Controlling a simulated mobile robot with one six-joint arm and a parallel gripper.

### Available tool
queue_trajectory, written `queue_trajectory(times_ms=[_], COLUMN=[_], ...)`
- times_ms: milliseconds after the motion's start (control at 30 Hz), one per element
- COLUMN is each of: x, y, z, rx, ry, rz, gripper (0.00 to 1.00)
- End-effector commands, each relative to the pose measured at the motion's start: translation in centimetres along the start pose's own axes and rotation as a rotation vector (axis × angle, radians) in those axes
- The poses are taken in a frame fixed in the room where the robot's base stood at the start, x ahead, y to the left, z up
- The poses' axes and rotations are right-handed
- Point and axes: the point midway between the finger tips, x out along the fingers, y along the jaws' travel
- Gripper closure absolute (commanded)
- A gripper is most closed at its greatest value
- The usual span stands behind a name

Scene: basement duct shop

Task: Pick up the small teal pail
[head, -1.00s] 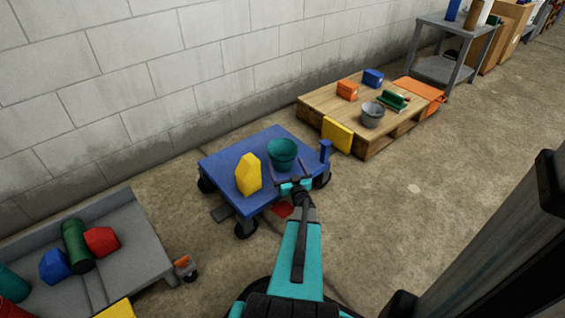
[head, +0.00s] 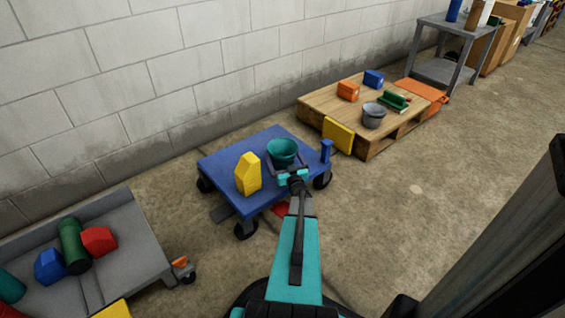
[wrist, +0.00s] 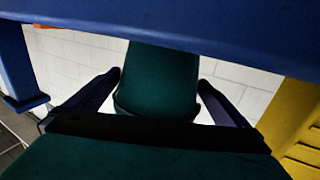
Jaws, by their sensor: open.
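The small teal pail (head: 283,147) stands upright on the blue cart (head: 232,150), near its right side. It also shows in the wrist view (wrist: 155,80), upside down, with the cart deck across the top. My gripper (head: 286,165) is open at the near side of the pail. In the wrist view its two dark fingers (wrist: 158,100) lie left and right of the pail, with a gap visible on each side.
A blue post (head: 326,151) rises at the cart's right corner. A wooden pallet (head: 345,113) bears a grey pail (head: 374,117) and boxes. A grey cart (head: 120,270) is at lower left.

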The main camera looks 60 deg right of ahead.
Motion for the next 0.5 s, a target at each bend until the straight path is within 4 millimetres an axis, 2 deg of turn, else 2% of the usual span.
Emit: queue_trajectory(times_ms=[300, 500], x=[-0.04, -0.05], y=[0.07, 0.09], z=[0.01, 0.01], rx=[0.0, 0.0], ry=[0.0, 0.0], rz=[0.001, 0.001], gripper=[0.0, 0.31])
